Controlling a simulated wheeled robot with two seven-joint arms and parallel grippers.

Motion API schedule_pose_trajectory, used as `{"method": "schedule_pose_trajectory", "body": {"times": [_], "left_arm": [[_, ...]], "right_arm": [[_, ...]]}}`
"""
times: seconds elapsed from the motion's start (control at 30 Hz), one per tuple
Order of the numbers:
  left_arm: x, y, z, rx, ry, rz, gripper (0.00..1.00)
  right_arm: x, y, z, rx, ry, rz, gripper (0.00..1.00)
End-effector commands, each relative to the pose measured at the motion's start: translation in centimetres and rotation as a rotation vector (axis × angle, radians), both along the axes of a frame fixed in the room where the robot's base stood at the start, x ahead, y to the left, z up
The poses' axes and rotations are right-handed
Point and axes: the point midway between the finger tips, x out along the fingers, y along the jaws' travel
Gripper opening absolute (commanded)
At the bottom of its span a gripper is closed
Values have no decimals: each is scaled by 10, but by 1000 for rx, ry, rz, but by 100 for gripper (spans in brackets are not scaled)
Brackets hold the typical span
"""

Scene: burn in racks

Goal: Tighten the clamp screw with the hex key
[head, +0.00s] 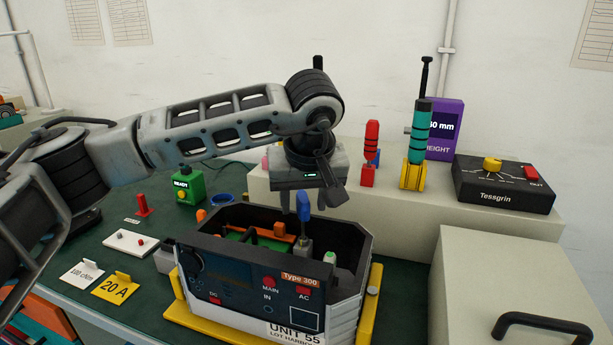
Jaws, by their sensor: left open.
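My left gripper (326,183) reaches in from the left and points down over the open unit (343,308), which has a dark front panel and grey sides. The gripper is open, and I see nothing held in it. A blue-topped part (303,206) on a grey post stands in the unit, just below the gripper; I cannot tell whether they touch. A teal-and-black handled tool (421,122) with a black shaft stands upright in a yellow holder (412,175) on the raised shelf. I cannot make out with certainty which parts are the hex key and clamp screw. My right gripper is out of view.
The unit sits in a yellow frame (367,305) on the green bench. A red tool (371,140), a purple height display (445,128) and a black Tessgrin box (502,184) stand on the shelf. A grey box (520,270) with a black handle is at the right.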

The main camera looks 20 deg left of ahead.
Motion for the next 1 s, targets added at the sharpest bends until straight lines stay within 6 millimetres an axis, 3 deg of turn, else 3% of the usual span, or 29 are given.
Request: {"method": "schedule_pose_trajectory", "body": {"times": [0.2,0.57,0.73,0.8,0.83,0.9,1.0], "left_arm": [[8,4,-21,0,1,0,45],[9,5,-25,0,0,-1,45],[9,5,-25,0,0,0,0],[9,5,-25,0,1,0,0],[9,5,-25,0,1,0,13],[9,5,-25,0,1,0,0],[9,5,-25,0,1,-6,0]], "right_arm": [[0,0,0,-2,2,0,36],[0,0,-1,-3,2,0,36],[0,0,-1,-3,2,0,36],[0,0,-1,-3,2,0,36],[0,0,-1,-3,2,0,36],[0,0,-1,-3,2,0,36],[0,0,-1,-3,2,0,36]]}}
